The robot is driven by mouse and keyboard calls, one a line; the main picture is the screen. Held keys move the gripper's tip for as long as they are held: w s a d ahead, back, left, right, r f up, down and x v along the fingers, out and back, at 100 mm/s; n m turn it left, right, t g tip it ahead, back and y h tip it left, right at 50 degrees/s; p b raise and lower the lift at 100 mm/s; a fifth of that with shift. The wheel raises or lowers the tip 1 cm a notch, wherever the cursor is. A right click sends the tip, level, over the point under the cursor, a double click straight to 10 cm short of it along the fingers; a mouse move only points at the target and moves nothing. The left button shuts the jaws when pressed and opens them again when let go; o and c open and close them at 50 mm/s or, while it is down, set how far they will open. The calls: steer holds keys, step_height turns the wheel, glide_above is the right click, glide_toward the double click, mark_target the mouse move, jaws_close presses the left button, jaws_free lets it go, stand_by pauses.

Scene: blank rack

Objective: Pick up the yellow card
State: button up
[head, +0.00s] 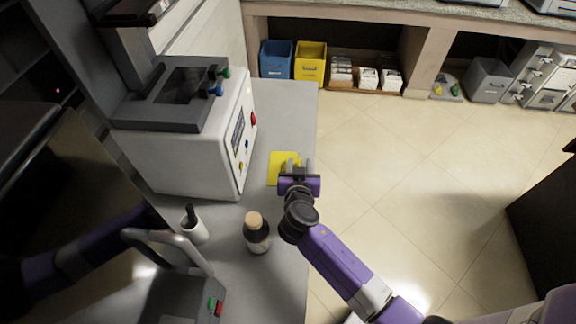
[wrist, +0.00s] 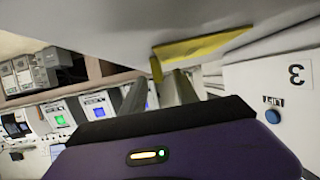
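The yellow card (head: 278,168) lies on the grey counter near its right edge, in front of the white machine. In the wrist view the card (wrist: 205,46) shows as a thin yellow strip along the counter edge, just beyond the fingertips. My gripper (head: 299,163) is at the card's right side, and part of the card is hidden behind it. In the wrist view my gripper (wrist: 160,85) has its two fingers apart with a gap between them. I cannot tell whether a finger touches the card.
A white machine (head: 190,150) stands left of the card. Blue (head: 276,62) and yellow (head: 311,65) bins sit under the far bench.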

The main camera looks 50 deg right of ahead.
steer(key=shift+c, duration=0.3)
jaws_close()
